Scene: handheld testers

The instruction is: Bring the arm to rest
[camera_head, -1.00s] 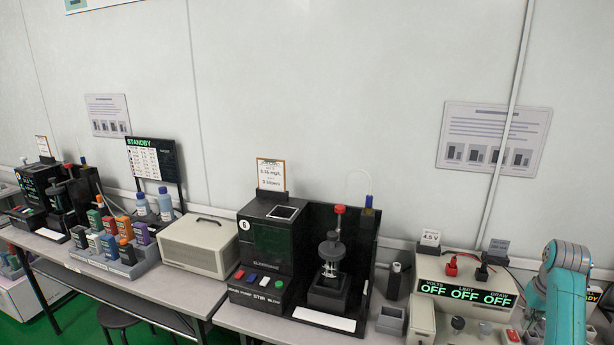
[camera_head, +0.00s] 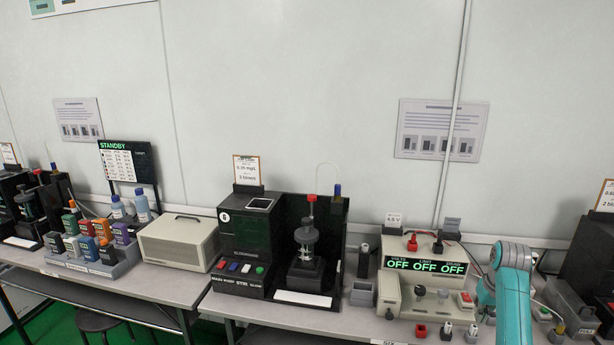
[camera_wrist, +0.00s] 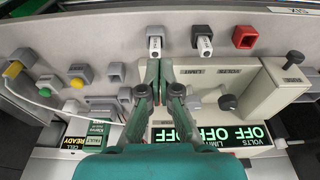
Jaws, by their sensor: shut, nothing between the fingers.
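My gripper (camera_wrist: 153,84) is shut with nothing in it, seen from above in the wrist view. Its fingertips are over or near the edge of the beige power unit, beside a white-tipped plug; I cannot tell whether they touch anything. My teal arm (camera_head: 510,290) stands bent at the right of the head view, in front of the bench; the gripper itself is hidden there.
The beige power unit (camera_head: 420,283) reads OFF three times and also shows in the wrist view (camera_wrist: 225,105). A red socket block (camera_wrist: 245,37) is close by. The black stirrer machine (camera_head: 250,240), beige box (camera_head: 180,244) and bottle rack (camera_head: 115,262) stand leftward.

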